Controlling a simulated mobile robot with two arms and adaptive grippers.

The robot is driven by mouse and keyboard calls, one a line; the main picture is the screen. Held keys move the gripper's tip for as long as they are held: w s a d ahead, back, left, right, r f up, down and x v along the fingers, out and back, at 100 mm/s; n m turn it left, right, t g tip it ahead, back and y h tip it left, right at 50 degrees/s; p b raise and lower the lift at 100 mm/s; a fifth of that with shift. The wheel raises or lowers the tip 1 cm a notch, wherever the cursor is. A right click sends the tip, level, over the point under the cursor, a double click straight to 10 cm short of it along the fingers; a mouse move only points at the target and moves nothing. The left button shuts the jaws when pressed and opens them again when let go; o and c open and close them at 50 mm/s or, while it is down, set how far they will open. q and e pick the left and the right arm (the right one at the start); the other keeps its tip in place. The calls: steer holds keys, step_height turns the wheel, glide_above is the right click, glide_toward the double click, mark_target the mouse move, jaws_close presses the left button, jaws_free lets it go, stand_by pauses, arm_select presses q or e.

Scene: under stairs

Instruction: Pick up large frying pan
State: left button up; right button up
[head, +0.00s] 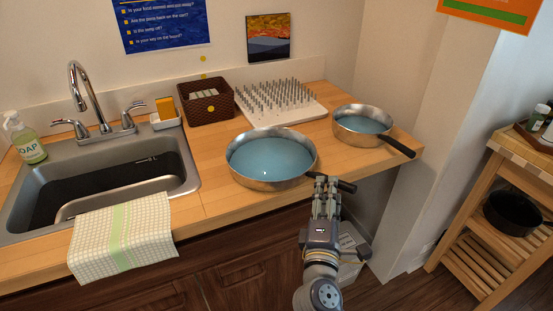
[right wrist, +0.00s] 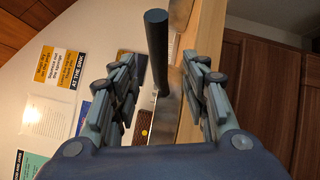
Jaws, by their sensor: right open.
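The large frying pan (head: 270,160) stands on the wooden counter, with a steel rim and a blue inside. Its dark handle (head: 340,186) points right, toward the counter's front edge. My right gripper (head: 327,184) is at that handle and covers part of it. In the right wrist view the dark handle (right wrist: 157,50) stands between the open fingers of my right gripper (right wrist: 163,95), apart from both. A smaller frying pan (head: 363,125) stands to the right on the counter, its black handle pointing right. My left gripper is not in view.
A sink (head: 100,185) with a faucet and a draped towel (head: 122,236) is at the left. A brown basket (head: 206,101) and a spiked drying rack (head: 265,102) stand behind the pan. A wooden cart (head: 490,205) with a dark pot (head: 513,213) is at the right.

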steer(key=p+x, duration=0.1)
steer(key=x, duration=0.4)
steer(key=shift+a+f, duration=0.1)
steer(key=shift+a, duration=0.1)
jaws_close()
